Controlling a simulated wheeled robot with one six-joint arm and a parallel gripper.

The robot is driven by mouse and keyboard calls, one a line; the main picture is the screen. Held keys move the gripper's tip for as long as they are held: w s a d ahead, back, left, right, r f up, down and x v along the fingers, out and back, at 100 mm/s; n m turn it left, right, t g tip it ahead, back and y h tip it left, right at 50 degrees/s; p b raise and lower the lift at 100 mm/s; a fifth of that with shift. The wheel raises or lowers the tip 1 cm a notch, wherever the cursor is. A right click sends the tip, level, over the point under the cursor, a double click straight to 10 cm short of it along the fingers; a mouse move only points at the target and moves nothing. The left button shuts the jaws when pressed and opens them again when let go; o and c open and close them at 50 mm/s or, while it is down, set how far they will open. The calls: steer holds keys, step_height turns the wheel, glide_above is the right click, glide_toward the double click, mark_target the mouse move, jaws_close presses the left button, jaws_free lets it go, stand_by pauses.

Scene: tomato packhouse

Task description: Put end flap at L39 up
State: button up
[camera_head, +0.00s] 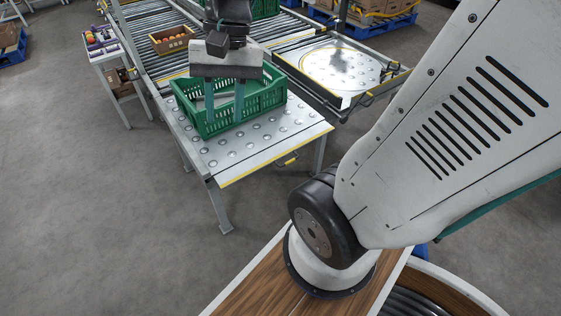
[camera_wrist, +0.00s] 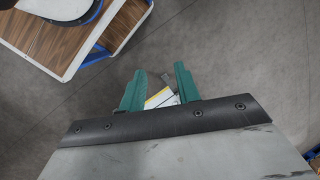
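A steel ball table (camera_head: 225,158) has a yellow edge strip (camera_head: 275,156) along its near end, and a small yellow handle (camera_head: 291,161) sits just below that strip. No L39 label is readable, and I cannot tell which part is the end flap or how it stands. My gripper (camera_head: 225,98) appears over the green crate on the table in the head view; its height is unclear. In the wrist view its two green fingers (camera_wrist: 158,86) are apart, so it is open. A pale, yellow-edged piece (camera_wrist: 160,98) shows between them, apparently farther below.
The green crate (camera_head: 208,124) stands on the ball table. A turntable section (camera_head: 340,66) with yellow-marked edges lies to the right. Roller conveyors (camera_head: 165,62) run behind, with a small crate of tomatoes (camera_head: 172,40). A side table (camera_head: 105,52) stands left. Floor at left is clear.

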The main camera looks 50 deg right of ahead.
steer(key=w+d+f+m+t+y, duration=0.3)
steer(key=w+d+f+m+y, duration=0.5)
steer(key=w+d+f+m, duration=0.75)
steer(key=m+t+h, duration=0.2)
steer(key=m+t, duration=0.8)
steer(key=m, duration=0.9)
glide_above(290, 162)
steer(key=w+a, duration=0.3)
steer(key=a, duration=0.1)
step_height(290, 162, down, 22)
steer(key=s+d+f+m+t+h, duration=0.1)
steer(key=s+f+m+h, duration=0.1)
steer(key=f, duration=0.3)
steer(key=s+d+f+m+t+h, duration=0.1)
steer(key=s+d+f+m+h, duration=0.1)
steer(key=f+m, duration=0.3)
steer(key=s+d+f+m+t+h, duration=0.1)
steer(key=s+d+f+m+h, duration=0.1)
steer(key=s+f+m, duration=0.2)
step_height(290, 162, down, 2)
steer(key=shift+m+t+h, duration=0.25)
steer(key=shift+t+h, duration=0.05)
steer(key=shift+t, duration=0.1)
steer(key=x, duration=0.7)
steer(key=shift+w+f, duration=0.2)
steer(key=shift+w, duration=0.05)
steer(key=shift+c, duration=0.2)
